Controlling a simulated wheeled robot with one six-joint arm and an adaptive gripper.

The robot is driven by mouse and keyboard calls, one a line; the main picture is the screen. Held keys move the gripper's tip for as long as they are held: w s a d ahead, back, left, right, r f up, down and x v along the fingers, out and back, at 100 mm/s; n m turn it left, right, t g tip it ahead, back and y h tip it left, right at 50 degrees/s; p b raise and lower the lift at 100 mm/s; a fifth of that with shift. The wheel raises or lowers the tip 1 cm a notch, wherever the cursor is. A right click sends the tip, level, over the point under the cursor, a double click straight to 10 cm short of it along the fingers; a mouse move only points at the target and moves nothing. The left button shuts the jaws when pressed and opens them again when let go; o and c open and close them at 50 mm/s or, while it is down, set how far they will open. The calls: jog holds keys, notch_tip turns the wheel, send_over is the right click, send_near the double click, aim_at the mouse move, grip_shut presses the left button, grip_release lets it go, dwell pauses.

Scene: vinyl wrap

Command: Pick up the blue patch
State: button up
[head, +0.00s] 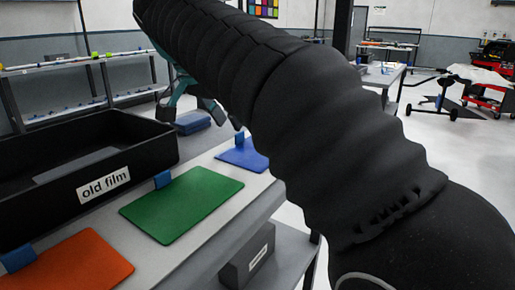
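The blue patch (243,155) lies flat on the light table, at its far end beyond the green patch. A small blue tab stands up at its left edge, and my arm hides its right part. My gripper (213,112), black with teal parts, hangs above and beyond the blue patch, partly hidden behind my arm. Its dark fingers look spread apart, with nothing seen between them. It appears clear of the patch.
A green patch (182,204) and an orange patch (75,268), each with a blue tab, lie nearer. A black bin labelled "old film" (80,168) stands at left. A blue folded cloth (193,123) lies behind. A dark box (250,256) sits on the lower shelf.

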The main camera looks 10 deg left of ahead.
aim_at(239, 133)
jog(key=x, duration=0.5)
jog(key=shift+d+r, duration=0.15)
jog(key=shift+d, duration=0.1)
grip_shut()
